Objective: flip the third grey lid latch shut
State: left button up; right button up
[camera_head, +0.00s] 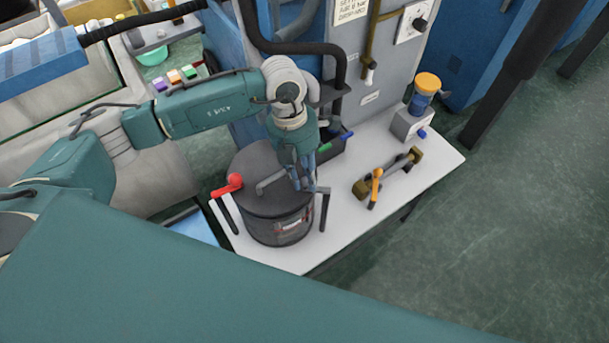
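A dark round drum (277,228) with a dark lid (250,163) stands on a white table. A grey latch handle (270,182) lies along the lid's front right. Another grey latch part (322,190) shows at the lid's right edge, with a dark strap (324,212) hanging below it. Which latch is the third I cannot tell. My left gripper (306,187) points down at the lid's right side, close to these latch parts. Its fingers are small and partly overlap them, so contact and opening are unclear. My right gripper is out of view.
A grey machine panel (370,75) stands behind.

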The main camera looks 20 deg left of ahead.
pick_arm(q)
grip_shut()
jog(key=m+b, duration=0.1)
jog(key=b, duration=0.1)
jog(key=w+m+b, duration=0.1)
jog(key=b, duration=0.1)
jog(key=shift+w+f, duration=0.2)
jog(key=shift+f, duration=0.05)
jog(key=shift+r+m+b, duration=0.1)
jog(key=shift+m+b, duration=0.2)
jog(key=shift+b, duration=0.15)
jog(key=shift+r+g, duration=0.2)
jog(key=shift+g, duration=0.1)
jog(key=o, duration=0.9)
grip_release()
jog(key=shift+c, duration=0.2)
